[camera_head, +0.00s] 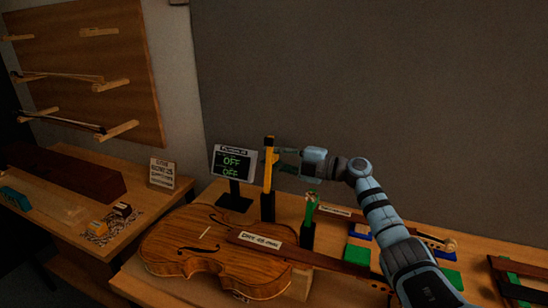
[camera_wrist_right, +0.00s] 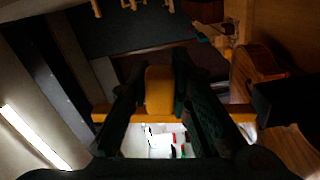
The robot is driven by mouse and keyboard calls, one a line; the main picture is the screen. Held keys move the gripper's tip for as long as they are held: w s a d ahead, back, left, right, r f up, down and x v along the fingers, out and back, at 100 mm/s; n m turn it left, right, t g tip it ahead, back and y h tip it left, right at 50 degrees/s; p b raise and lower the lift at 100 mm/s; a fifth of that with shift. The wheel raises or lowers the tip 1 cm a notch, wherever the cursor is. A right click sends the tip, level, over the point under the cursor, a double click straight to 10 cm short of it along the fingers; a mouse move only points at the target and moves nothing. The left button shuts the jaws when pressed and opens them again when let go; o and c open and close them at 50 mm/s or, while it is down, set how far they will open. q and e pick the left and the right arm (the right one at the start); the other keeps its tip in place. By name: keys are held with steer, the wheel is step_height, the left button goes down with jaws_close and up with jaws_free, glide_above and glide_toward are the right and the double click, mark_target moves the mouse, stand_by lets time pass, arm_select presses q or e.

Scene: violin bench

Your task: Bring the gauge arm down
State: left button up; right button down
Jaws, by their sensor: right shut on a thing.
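The gauge arm is a yellow upright bar (camera_head: 267,168) with a black cap, standing in a black base behind the violin (camera_head: 190,245). My right gripper (camera_head: 279,155) reaches it from the right, near its upper part. In the right wrist view a yellow block (camera_wrist_right: 159,90) sits between the dark fingers of my right gripper (camera_wrist_right: 160,82), which is shut on it. A yellow bar (camera_wrist_right: 110,115) runs crosswise behind the fingers there. A small display (camera_head: 234,162) left of the bar reads OFF on two lines. My left gripper is not in view.
A green-topped item in a black holder (camera_head: 308,235) stands right of the bar, below my right arm. A labelled card (camera_head: 162,172) and a brown case (camera_head: 65,172) are on the left table. A wooden rack (camera_head: 80,55) holds bows on the wall. Green and blue blocks lie at right.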

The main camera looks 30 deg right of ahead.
mark_target(272, 159)
steer(key=shift+s+a+r+n+p, duration=0.2)
steer(key=shift+a+r+n+p, duration=0.1)
steer(key=shift+n+p, duration=0.15)
steer(key=a+n, duration=0.1)
steer(key=s+n+p, duration=0.1)
steer(key=n, duration=0.1)
steer(key=shift+s+a+r, duration=0.1)
steer(key=shift+a+r, duration=0.25)
steer(key=shift+s+a, duration=0.1)
steer(key=shift+a, duration=0.05)
steer(key=c, duration=1.4)
jaws_free()
steer(key=shift+c, duration=0.2)
steer(key=shift+s, duration=0.15)
